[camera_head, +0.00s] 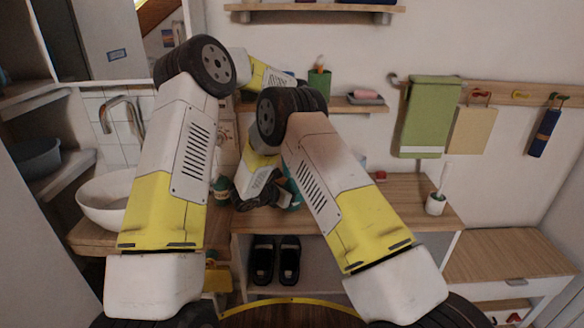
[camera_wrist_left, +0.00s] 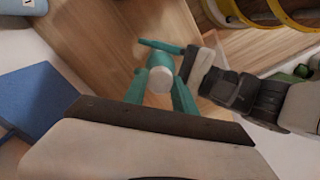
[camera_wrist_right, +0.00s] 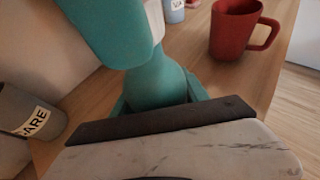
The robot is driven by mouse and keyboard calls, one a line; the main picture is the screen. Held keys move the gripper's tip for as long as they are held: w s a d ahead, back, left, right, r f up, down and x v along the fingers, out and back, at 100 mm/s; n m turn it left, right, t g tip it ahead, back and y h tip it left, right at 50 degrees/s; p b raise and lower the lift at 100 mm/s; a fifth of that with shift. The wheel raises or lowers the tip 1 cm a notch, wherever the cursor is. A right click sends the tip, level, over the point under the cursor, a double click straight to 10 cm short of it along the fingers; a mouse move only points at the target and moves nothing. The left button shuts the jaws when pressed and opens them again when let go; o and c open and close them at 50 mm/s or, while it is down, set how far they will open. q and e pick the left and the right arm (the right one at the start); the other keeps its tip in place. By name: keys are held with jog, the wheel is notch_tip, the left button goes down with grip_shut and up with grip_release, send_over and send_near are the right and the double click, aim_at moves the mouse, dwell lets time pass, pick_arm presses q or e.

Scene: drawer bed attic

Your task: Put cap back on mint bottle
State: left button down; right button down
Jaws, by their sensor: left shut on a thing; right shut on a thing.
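In the head view the teal mint bottle (camera_head: 293,196) shows only in part, low behind my right arm. In the right wrist view my right gripper (camera_wrist_right: 160,105) is shut around a tapering teal part of the bottle (camera_wrist_right: 160,82). A large rounded teal form with a pale edge is above it and hides part of it. In the left wrist view my left gripper (camera_wrist_left: 160,95) is shut on a small piece with a pale round end, which looks like the cap (camera_wrist_left: 160,80). The two hands are close together. I cannot tell whether cap and bottle touch.
A red mug (camera_wrist_right: 235,28) and a grey cup with lettering (camera_wrist_right: 28,112) stand on the wooden counter. A blue block (camera_wrist_left: 35,100) is at the left of the left wrist view. A white basin (camera_head: 108,200) is at the left.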

pick_arm(q)
jog(key=m, duration=0.6)
jog(key=shift+m, duration=0.4)
jog(key=m, duration=0.8)
jog(key=shift+a+m, duration=0.1)
jog(key=shift+m, duration=0.2)
jog(key=m, duration=0.4)
jog(key=shift+f, duration=0.1)
jog(key=m, duration=2)
jog(key=shift+m, duration=0.4)
jog(key=c, duration=1)
grip_release()
